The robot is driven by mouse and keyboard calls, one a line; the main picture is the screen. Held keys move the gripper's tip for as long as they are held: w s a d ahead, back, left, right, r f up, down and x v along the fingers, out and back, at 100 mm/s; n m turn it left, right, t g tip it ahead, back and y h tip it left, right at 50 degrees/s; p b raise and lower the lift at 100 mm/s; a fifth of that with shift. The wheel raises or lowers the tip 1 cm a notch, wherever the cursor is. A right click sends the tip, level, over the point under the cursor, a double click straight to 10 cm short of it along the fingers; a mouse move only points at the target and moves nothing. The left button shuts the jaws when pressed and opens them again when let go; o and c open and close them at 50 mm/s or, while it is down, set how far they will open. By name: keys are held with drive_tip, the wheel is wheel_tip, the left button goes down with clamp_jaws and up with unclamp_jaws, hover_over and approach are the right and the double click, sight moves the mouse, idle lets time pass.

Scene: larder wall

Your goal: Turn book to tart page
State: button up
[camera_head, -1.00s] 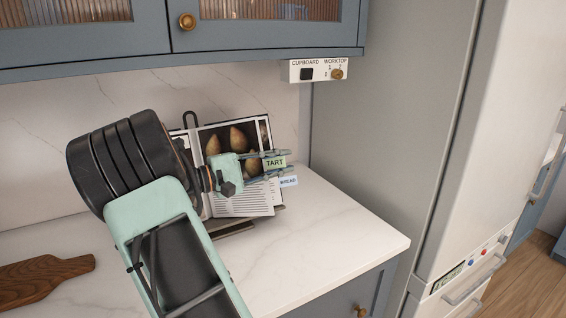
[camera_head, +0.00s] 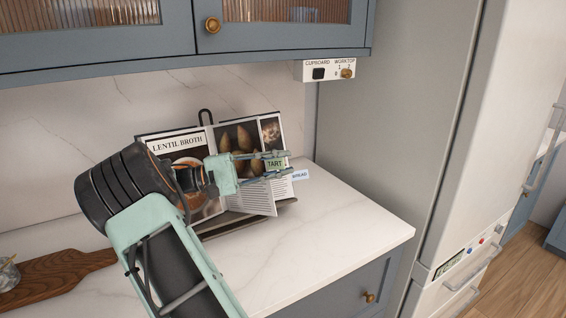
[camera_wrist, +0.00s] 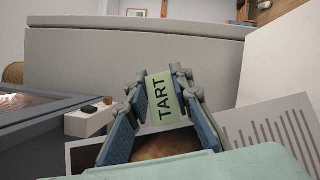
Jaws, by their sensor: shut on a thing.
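The cookbook (camera_head: 175,141) stands open on a stand on the worktop, with a "LENTIL BROTH" page on its left. A page with a picture of pears or figs (camera_head: 240,137) is partly lifted from the right side. The green TART tab (camera_head: 275,163) sticks out from the page edge; it also shows in the wrist view (camera_wrist: 162,98). My gripper (camera_head: 282,164) is shut on the TART tab, with a finger on each side of it. The blue BREAD tab (camera_head: 300,175) sits just to the right and lower. My arm hides part of the left page.
A switch panel (camera_head: 326,71) hangs under the blue wall cupboard (camera_head: 280,40) above the book. A tall grey side panel (camera_head: 390,130) stands to the right. A wooden board (camera_head: 60,272) lies at the left. The worktop (camera_head: 340,225) in front and right is clear.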

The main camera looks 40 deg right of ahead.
drive_tip(key=shift+a, duration=0.15)
idle(0.3)
drive_tip(key=o, duration=0.9)
drive_tip(key=shift+r, duration=0.1)
wheel_tip(320, 180, up, 10)
drive_tip(key=shift+f, duration=0.1)
